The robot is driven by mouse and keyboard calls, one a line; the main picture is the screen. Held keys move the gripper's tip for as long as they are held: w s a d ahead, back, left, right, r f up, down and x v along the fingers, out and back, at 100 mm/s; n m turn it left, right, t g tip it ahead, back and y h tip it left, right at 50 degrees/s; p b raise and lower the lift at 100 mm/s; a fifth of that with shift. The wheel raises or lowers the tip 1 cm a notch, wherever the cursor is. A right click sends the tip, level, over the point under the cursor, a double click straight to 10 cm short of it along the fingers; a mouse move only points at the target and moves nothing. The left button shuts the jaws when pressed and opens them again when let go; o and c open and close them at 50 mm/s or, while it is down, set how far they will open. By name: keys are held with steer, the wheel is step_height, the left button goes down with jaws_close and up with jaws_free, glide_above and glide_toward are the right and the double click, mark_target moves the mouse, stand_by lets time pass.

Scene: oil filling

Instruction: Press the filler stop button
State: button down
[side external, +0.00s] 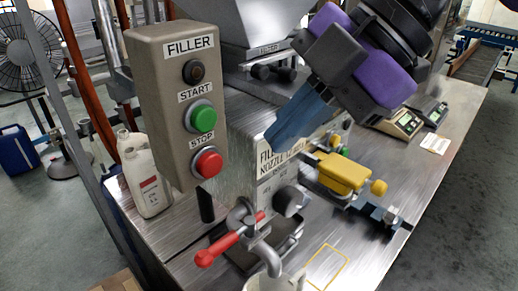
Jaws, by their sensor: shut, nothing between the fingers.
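The filler control box (158,75) stands upright at the left of the machine, labelled FILLER. It has a dark lamp at the top, a green START button (204,119) in the middle and a red STOP button (208,163) at the bottom. My gripper (275,138) comes in from the upper right with its blue fingers shut and empty. The fingertips point down and left, in front of the filler body. In the picture they are to the right of both buttons, apart from them, at a height between START and STOP.
A red-handled valve (230,238) and spout sit below the STOP button, over a pale container (272,283). A yellow block (343,172) with knobs is on the right of the metal table. A white jug (145,178) stands behind the box. The space right of the buttons looks clear.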

steer(key=shift+v, duration=1.3)
steer(key=s+d+f+m+h, duration=0.2)
steer(key=s+d+f+m, duration=0.2)
steer(key=d+f, duration=0.4)
steer(key=s+d+f+m+h, duration=0.2)
steer(key=d+f, duration=0.7)
steer(key=d, duration=1.2)
steer(key=s+d+f+m+h, duration=0.3)
steer(key=s+d+f+m, duration=0.4)
steer(key=d, duration=0.7)
steer(key=shift+d+f, duration=0.4)
steer(key=shift+f, duration=0.45)
steer(key=shift+s, duration=0.1)
